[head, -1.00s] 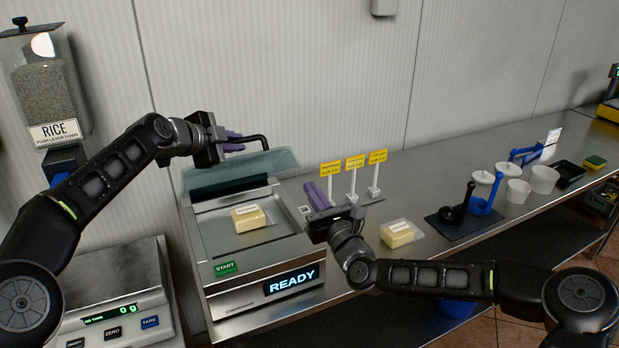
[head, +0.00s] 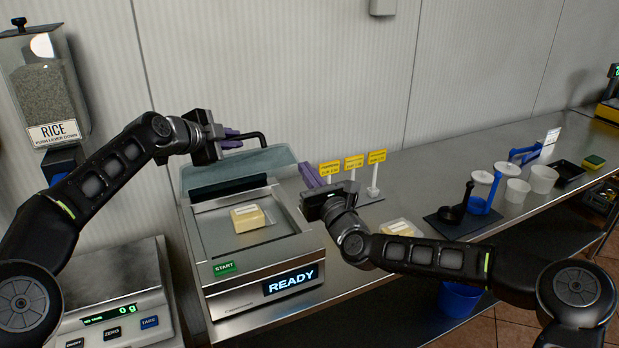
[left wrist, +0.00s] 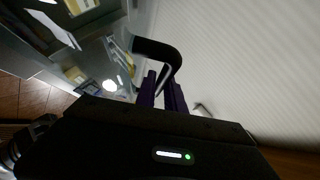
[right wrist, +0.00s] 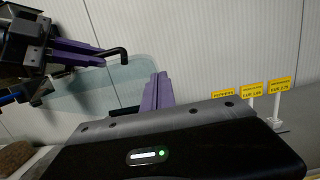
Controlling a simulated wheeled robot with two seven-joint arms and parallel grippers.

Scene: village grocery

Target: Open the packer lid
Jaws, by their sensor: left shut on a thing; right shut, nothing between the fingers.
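The packer (head: 212,288) is a steel box with a READY display and a green START button. Its clear bluish lid (head: 262,161) stands raised and tilted back at the rear edge, and a wrapped yellow block (head: 250,217) lies in the uncovered chamber. My left gripper (head: 234,138) is shut on the lid's black handle (head: 262,138), which also shows in the left wrist view (left wrist: 160,48). My right gripper (head: 311,174) is shut and empty, right of the lid. In the right wrist view its purple fingers (right wrist: 158,90) stand in front of the lid (right wrist: 95,90).
A scale (head: 118,309) stands left of the packer, below a rice dispenser (head: 45,90). Yellow price signs (head: 354,162), another wrapped block (head: 397,228) and a dark mat with holders (head: 453,222) are to the right. The wall is close behind the lid.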

